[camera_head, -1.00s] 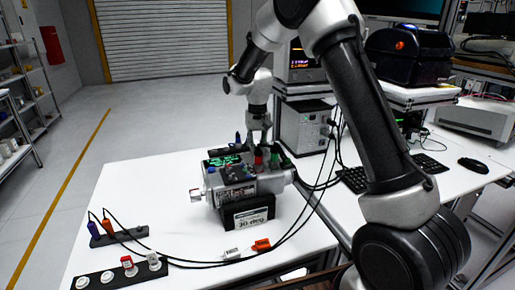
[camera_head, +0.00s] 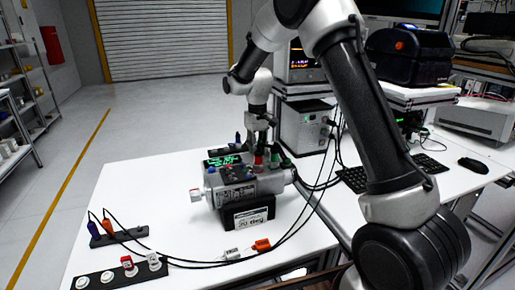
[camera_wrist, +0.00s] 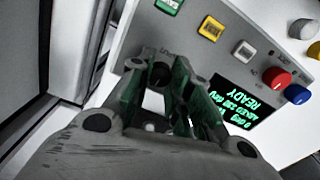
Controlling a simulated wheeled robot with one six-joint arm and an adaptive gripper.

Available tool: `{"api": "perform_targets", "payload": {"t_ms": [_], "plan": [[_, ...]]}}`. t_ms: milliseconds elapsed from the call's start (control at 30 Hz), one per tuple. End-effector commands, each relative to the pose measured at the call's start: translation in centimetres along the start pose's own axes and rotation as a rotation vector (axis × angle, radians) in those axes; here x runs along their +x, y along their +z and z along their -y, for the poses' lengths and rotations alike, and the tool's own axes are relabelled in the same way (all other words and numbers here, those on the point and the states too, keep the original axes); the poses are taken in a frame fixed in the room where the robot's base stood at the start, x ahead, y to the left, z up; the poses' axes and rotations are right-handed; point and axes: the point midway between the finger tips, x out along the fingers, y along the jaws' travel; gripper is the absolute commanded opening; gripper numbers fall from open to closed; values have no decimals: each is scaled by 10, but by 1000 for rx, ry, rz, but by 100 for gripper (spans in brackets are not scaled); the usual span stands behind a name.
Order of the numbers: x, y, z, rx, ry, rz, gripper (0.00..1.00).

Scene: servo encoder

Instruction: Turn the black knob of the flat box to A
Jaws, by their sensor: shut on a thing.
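The flat box (camera_wrist: 228,62) is a grey panel in the wrist view, with a lit green display (camera_wrist: 238,98) reading READY. In the head view its display (camera_head: 222,160) shows behind the servo unit (camera_head: 240,190). My gripper (camera_wrist: 172,75) is at the panel's near edge, its fingers pointing down and shut on the black knob (camera_wrist: 161,76). The knob is mostly hidden between the fingers, so its pointer cannot be read. Small lettering by the knob is partly covered. In the head view my gripper (camera_head: 261,140) stands behind the servo unit.
Green (camera_wrist: 170,4), yellow (camera_wrist: 211,28) and white (camera_wrist: 244,50) sockets or buttons line the panel, with a red knob (camera_wrist: 277,77) and a blue one (camera_wrist: 297,94). Cables cross the white table (camera_head: 150,190). A dark strip (camera_head: 120,272) holds several plugs at front left.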

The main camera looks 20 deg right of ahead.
Motion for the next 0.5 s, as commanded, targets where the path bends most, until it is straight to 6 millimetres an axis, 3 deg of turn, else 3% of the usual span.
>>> {"api": "perform_targets", "payload": {"t_ms": [133,167,267,500], "plan": [[0,0,0,1,0,0,0],[0,0,0,1,0,0,23],[0,0,0,1,0,0,42],[0,0,0,1,0,0,43]]}}
